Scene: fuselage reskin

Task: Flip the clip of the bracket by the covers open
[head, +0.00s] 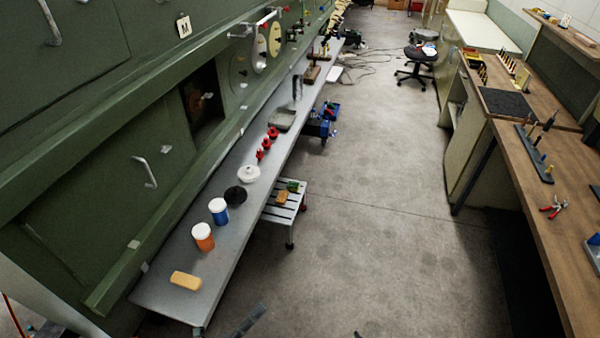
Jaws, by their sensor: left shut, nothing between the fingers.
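Round covers show on the green fuselage side at the upper middle: a cream one (260,52) and a yellowish one (275,39). A pale bracket-like fitting (267,18) with a red end sticks out from the panel by them. Its clip is too small to make out, so I cannot tell how it stands. My left gripper (262,309) shows as a dark shape at the bottom edge, shut and empty, far from the covers. A small dark tip (357,334) at the bottom edge may be my right gripper; its fingers are not readable.
A long grey shelf (222,268) runs along the fuselage, with an orange jar (202,237), a blue jar (218,211) and a yellow block (186,281). A slatted step stool (285,212) stands beside it. A wooden workbench (535,230) lines the right.

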